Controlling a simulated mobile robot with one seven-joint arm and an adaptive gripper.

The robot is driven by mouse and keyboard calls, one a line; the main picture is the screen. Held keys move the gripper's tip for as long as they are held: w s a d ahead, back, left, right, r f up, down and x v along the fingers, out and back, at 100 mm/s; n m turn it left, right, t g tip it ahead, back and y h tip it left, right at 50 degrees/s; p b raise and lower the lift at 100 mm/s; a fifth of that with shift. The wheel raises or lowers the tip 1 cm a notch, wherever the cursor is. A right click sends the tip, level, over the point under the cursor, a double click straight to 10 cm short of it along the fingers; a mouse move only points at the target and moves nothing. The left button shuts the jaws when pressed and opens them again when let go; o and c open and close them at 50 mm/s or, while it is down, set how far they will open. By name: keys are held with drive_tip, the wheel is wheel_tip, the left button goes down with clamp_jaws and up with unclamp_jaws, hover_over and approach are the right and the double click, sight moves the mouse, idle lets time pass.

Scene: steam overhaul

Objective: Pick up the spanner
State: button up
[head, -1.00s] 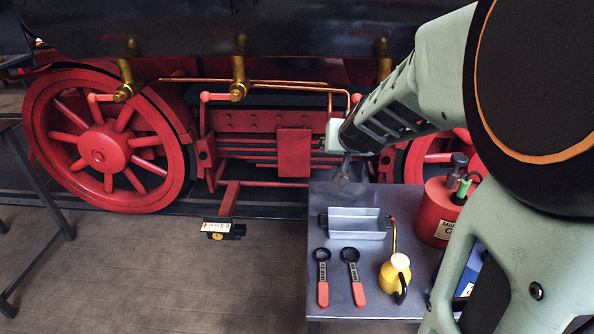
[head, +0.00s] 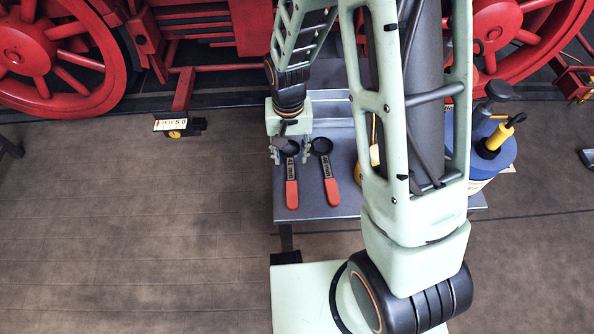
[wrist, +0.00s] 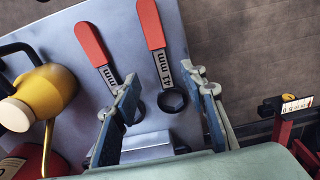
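Two spanners with red handles and dark ring ends lie side by side on the grey metal table (head: 345,208). The left spanner (head: 291,180) in the head view appears at right in the wrist view (wrist: 160,50), where its shank reads 41 mm. The other spanner (head: 326,172) also shows in the wrist view (wrist: 97,52); its number is hard to read. My gripper (head: 290,153) is open and empty near the ring ends. Contact cannot be told.
A yellow oil can (wrist: 48,92) stands beside the spanners, mostly hidden by my arm in the head view. A blue can (head: 492,160) is at the table's right. A grey tray (wrist: 148,143) shows beyond the ring ends. Red locomotive wheels (head: 55,50) stand behind.

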sight(291, 177)
wheel_tip(291, 177, down, 10)
drive_tip(key=b, duration=0.3)
clamp_jaws()
idle(0.4)
drive_tip(key=shift+r, duration=0.1)
